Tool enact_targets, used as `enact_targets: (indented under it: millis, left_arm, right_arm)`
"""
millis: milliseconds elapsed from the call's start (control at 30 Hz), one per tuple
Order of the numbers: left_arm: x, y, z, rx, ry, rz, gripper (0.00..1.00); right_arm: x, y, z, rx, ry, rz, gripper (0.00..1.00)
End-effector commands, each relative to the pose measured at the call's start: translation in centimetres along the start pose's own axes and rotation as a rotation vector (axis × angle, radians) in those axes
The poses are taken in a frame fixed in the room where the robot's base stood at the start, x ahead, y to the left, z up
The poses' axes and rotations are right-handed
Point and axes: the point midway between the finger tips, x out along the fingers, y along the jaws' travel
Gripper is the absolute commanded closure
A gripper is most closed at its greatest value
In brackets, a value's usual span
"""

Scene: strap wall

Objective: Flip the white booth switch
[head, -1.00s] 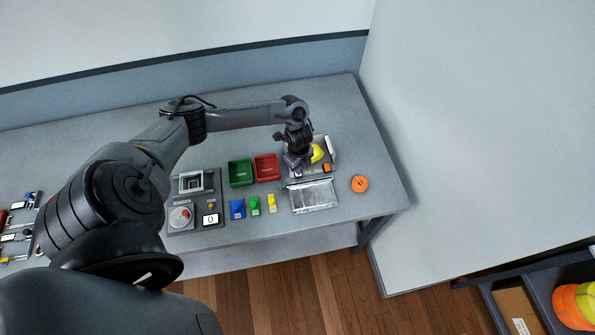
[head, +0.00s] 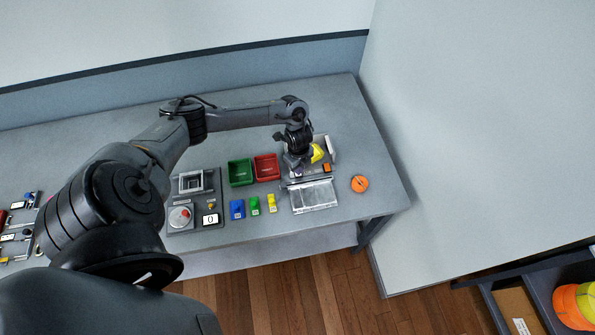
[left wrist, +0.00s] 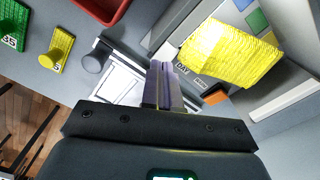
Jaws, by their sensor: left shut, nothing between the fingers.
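My left gripper (head: 297,172) is over the booth at the right part of the table. In the left wrist view its fingers (left wrist: 162,88) are together with nothing between them. The booth base (head: 324,143) carries a yellow textured object (head: 317,153), which also shows in the left wrist view (left wrist: 228,52). Small labels (left wrist: 183,71), one reading "DAY", lie just beyond the fingertips, with an orange block (left wrist: 215,95) to their right. I cannot make out the white switch; the fingers may hide it. Whether the fingertips touch anything is unclear. My right gripper is not in view.
A clear-lidded tray (head: 314,196) lies in front of the booth. Red (head: 266,167) and green (head: 241,172) bins stand left of it. Blue (head: 237,209), green (head: 255,205) and yellow (head: 271,202) weights stand nearby. An orange disc (head: 359,184) lies right, with bare table around it.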

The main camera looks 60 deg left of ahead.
Motion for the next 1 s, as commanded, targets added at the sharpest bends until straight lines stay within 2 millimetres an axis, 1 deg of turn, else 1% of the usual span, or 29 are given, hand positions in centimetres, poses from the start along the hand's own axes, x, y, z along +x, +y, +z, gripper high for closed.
enact_targets:
  millis: [767, 1000]
  left_arm:
    - [1.6, 0.0, 0.0, 0.000, 0.000, 0.001, 1.00]
    - [0.9, 0.0, 0.0, 0.000, 0.000, 0.000, 1.00]
  right_arm:
    - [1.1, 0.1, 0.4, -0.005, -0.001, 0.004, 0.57]
    - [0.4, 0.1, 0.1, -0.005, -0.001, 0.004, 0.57]
